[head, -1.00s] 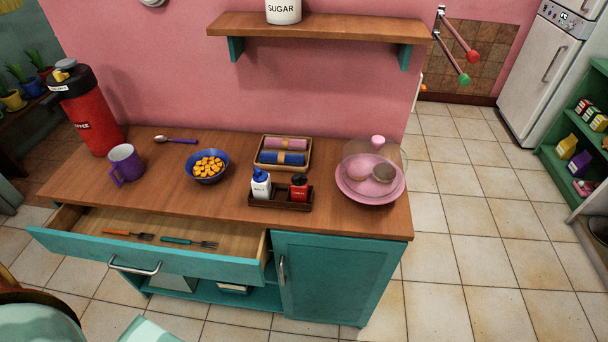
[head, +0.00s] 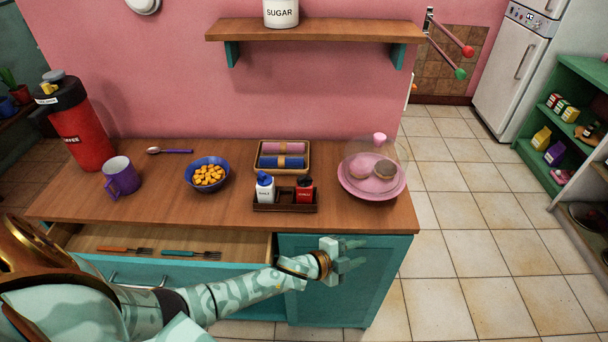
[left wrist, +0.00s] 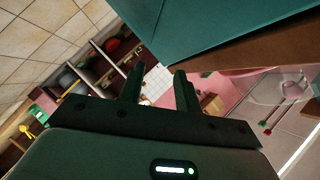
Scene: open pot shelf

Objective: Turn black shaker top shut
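The red shaker (head: 305,191) with a black top (head: 305,180) stands upright in a dark brown caddy (head: 284,208) on the wooden counter. A white shaker (head: 265,191) with a blue top stands to its left. I cannot tell how the black top is turned. My left gripper (head: 354,254) is open and empty, in front of the counter's teal door, below and to the right of the caddy, fingers pointing right. Its two fingers also show apart in the left wrist view (left wrist: 159,88), where neither shaker shows. My right gripper is not in view.
A pink plate (head: 372,188) with a clear dome stands right of the caddy, a towel tray (head: 281,170) behind it, and a blue bowl (head: 207,180) left. The open drawer (head: 235,243) juts out at the front left. A shelf (head: 318,29) hangs above.

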